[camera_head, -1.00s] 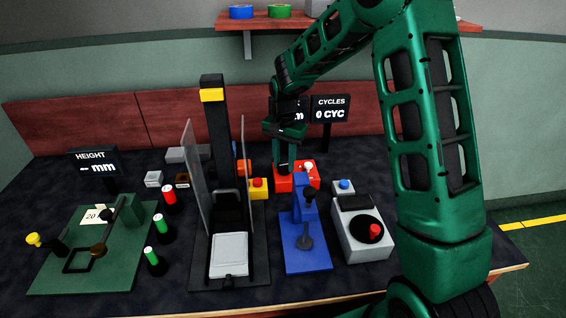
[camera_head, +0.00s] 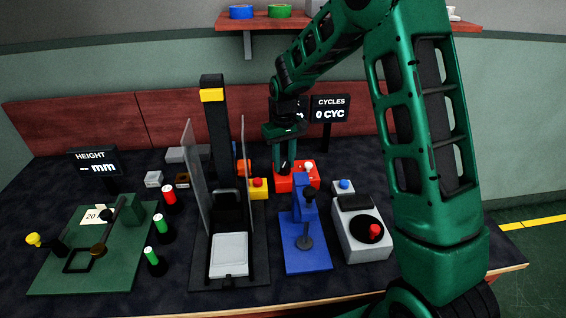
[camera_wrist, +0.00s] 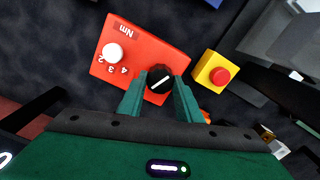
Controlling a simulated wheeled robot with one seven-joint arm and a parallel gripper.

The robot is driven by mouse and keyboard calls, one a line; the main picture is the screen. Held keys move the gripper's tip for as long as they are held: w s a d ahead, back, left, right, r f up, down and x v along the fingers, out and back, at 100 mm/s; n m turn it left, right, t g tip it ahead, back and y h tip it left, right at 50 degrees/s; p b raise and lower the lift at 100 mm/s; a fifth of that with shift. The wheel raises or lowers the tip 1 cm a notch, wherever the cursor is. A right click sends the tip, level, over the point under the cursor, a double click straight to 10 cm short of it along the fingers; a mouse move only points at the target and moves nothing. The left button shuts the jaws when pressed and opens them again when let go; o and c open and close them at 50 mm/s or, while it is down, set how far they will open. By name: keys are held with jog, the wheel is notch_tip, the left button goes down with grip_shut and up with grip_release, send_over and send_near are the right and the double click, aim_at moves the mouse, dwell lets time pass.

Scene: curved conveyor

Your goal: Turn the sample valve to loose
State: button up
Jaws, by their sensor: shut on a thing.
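The red-orange box (camera_head: 290,184) stands on the table behind the blue stand, and it fills the upper middle of the wrist view (camera_wrist: 120,67). It bears a white knob (camera_wrist: 113,53), the numbers 2, 3, 4, an "Nm" label and a black knob with a white line (camera_wrist: 159,79). My gripper (camera_wrist: 159,90) is shut on the black knob, one finger on each side. The white line runs aslant between the fingers. No label reading "sample valve" or "loose" is legible.
A yellow box with a red button (camera_wrist: 218,75) stands close beside the red-orange box. The blue stand (camera_head: 305,255), a grey box with a red-handled dial (camera_head: 362,245) and a tall black press with clear side panels (camera_head: 213,130) stand nearby.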

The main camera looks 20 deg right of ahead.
aim_at(284, 164)
jog(key=n, duration=0.4)
jog(key=shift+w+r+n, duration=0.15)
jog(key=shift+w+n, duration=0.1)
jog(key=shift+n, duration=0.15)
dwell(0.4)
jog(key=o, duration=1)
jog(key=shift+o, duration=0.2)
jog(key=shift+s, duration=0.1)
notch_tip(284, 164, up, 11)
jog(key=shift+f, duration=0.2)
